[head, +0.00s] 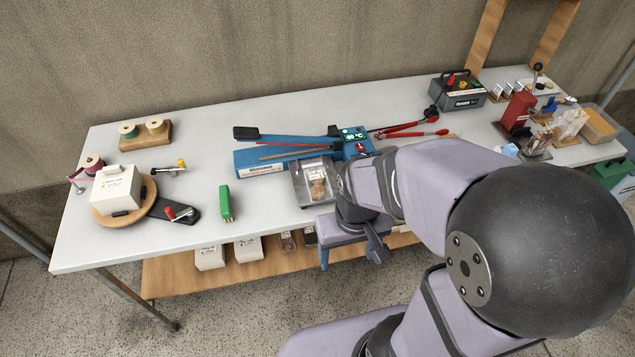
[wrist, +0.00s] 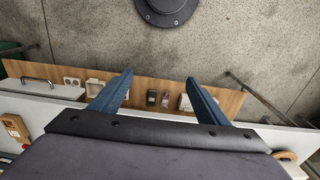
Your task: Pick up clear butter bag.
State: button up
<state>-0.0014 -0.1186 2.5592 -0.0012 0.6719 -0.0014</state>
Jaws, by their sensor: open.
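My gripper (head: 352,254) is in front of the table's near edge, pointing down with its blue fingers apart and nothing between them. The open fingers also show in the wrist view (wrist: 160,84). A clear bag with tan contents (head: 318,187) lies on a metal plate in front of the blue sealer, just beyond my gripper. Other clear bags stand at the right, one pale (head: 570,124) and one brownish (head: 537,146). Small dark packs (head: 288,241) sit on the lower shelf and show in the wrist view (wrist: 151,97). I cannot tell which bag holds butter.
The blue sealer (head: 262,161) lies across the middle of the white table (head: 215,125). A white box (head: 117,188) stands on a round turntable at left, near a green block (head: 225,203). White boxes (head: 209,257) sit on the wooden lower shelf (head: 175,274). My arm covers the table's right front.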

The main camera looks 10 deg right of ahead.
aim_at(317, 177)
jog(key=w+f+t, duration=0.2)
jog(key=w+t, duration=0.1)
jog(key=w, duration=0.4)
jog(key=w+f+t+b, duration=0.1)
jog(key=w+t, duration=0.3)
jog(key=w, duration=0.4)
jog(key=w+f+t+b, duration=0.1)
jog(key=w+f+t, duration=0.3)
jog(key=w, duration=0.3)
jog(key=shift+w+a, duration=0.15)
jog(key=shift+a, duration=0.2)
jog(key=shift+w+t+b, duration=0.3)
jog(key=shift+w+t, duration=0.15)
jog(key=shift+t, duration=0.65)
jog(key=shift+s+t+b, duration=0.3)
jog(key=shift+t, duration=0.3)
jog(key=shift+s+r+t, duration=0.2)
jog(key=shift+s+t, duration=0.5)
jog(key=shift+s, duration=0.2)
jog(key=shift+w, duration=0.1)
